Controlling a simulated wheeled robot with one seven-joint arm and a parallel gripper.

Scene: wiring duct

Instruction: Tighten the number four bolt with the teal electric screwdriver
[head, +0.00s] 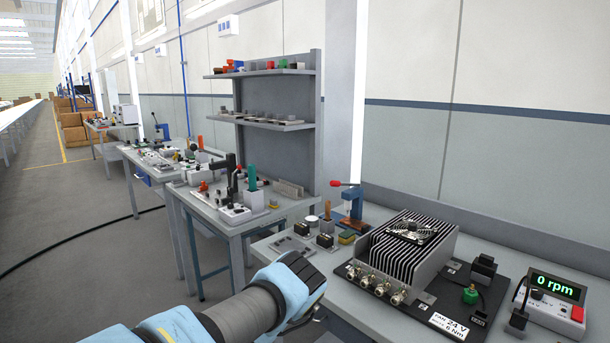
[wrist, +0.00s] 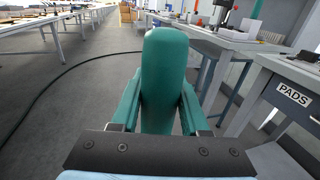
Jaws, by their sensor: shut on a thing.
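My gripper (wrist: 160,108) is shut on the teal electric screwdriver (wrist: 165,75), whose rounded body stands between the two fingers in the wrist view. Its tip is hidden. In the head view my arm reaches in from the bottom; the gripper's jaws and the held screwdriver are not clearly seen there. On the near right bench, a finned heat sink (head: 405,262) with a fan on top (head: 412,231) sits on a black plate (head: 448,303). Several silver round fittings (head: 376,282) line its front. I cannot make out a bolt numbered four.
A meter reading "0 rpm" (head: 553,293) stands at the bench's right. A green-knobbed part (head: 470,294), a blue press (head: 352,203) and small blocks are around the heat sink. The middle bench (head: 222,224) holds a teal upright object (head: 252,178). Floor at left is open, with a black cable.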

